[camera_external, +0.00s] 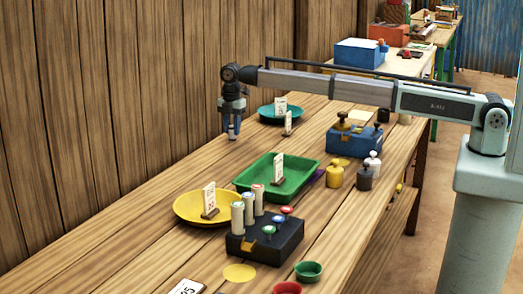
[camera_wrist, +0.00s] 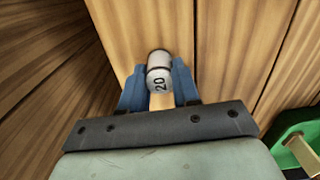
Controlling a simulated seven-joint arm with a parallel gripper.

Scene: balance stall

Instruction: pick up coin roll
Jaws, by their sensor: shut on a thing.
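My gripper (camera_external: 232,128) is over the far-left part of the table, beside the wooden wall. In the wrist view my gripper (camera_wrist: 159,88) has its blue fingers shut on a coin roll (camera_wrist: 159,80).
A teal plate (camera_external: 266,117) with cards is close by on the right. A green tray (camera_external: 250,184), a yellow plate (camera_external: 184,213) and a dark block (camera_external: 285,243) holding upright white rolls stand nearer the camera. A blue box (camera_external: 345,145) and weights are to the right.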

